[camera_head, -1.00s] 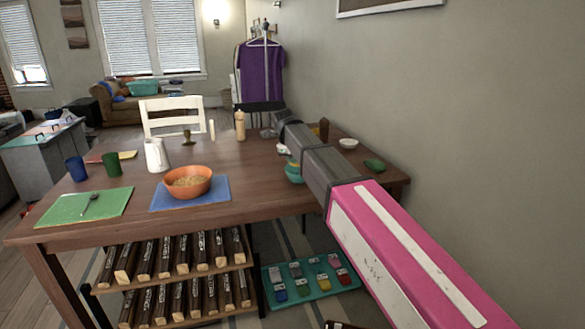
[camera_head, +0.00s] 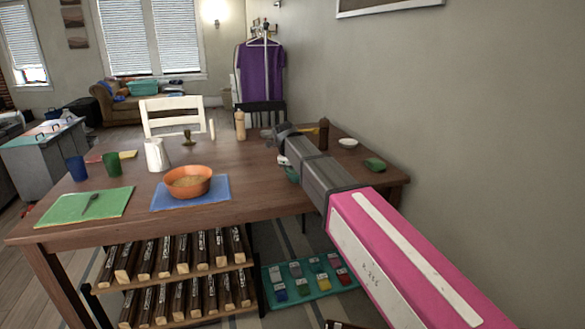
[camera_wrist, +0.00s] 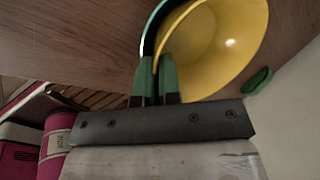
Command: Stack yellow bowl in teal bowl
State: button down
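The yellow bowl (camera_wrist: 225,45) fills the top middle of the wrist view, its inside facing the camera. A teal curved rim (camera_wrist: 148,35) runs along the bowl's left edge, close outside it, and looks like the teal bowl. My gripper (camera_wrist: 157,72) has its two green-tipped fingers close together, with the yellow bowl's near rim between them; they look shut on it. In the head view only a small part of the teal bowl (camera_head: 292,175) shows beside my arm at the table's right side. I cannot tell whether the bowls touch.
The wooden table (camera_head: 255,185) bears an orange bowl (camera_head: 188,182) on a blue mat, a white pitcher (camera_head: 156,154) and cups at left. A green item (camera_head: 375,164) and small white bowl (camera_head: 348,142) lie right of my arm. The wall is close on the right.

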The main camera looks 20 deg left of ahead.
jog(key=c, duration=1.3)
grip_release()
jog(key=shift+w+f, duration=0.15)
jog(key=shift+f, duration=0.15)
jog(key=shift+r, duration=0.1)
jog(key=shift+r, duration=0.25)
jog(key=v, duration=1.2)
jog(key=shift+r, duration=0.25)
